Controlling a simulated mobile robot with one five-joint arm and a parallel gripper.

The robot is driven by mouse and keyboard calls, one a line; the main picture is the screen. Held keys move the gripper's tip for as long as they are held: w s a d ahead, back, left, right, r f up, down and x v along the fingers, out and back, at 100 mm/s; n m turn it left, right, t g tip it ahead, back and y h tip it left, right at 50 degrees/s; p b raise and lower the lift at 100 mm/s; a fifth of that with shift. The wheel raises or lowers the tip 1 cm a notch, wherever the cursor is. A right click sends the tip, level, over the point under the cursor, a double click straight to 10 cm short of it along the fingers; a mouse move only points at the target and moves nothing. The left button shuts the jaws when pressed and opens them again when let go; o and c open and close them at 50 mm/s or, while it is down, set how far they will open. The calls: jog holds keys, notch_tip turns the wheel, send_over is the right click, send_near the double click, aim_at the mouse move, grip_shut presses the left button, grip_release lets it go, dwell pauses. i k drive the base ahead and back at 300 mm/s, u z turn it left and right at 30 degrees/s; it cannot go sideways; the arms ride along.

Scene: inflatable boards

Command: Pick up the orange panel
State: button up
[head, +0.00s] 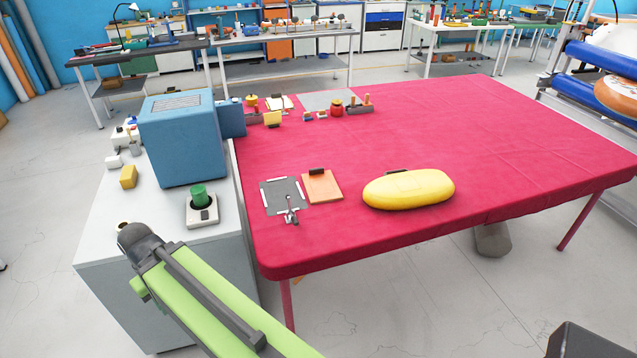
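The orange panel (322,187) lies flat on the red-covered table, near its front left part. A small black block or clip sits at its far edge. My green arm comes in from the bottom of the head view, and a dark joint of it shows over the grey cabinet at the lower left.
A dark grey plate with white strips (279,194) and a small metal fitting (291,212) lie left of the panel. A yellow rounded object (409,189) lies right. A blue box (182,138) stands on the cabinet. The red table's right side (500,130) is clear.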

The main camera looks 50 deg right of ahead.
aim_at(321, 186)
jog(key=i, duration=1.4)
jog(key=z, duration=0.05)
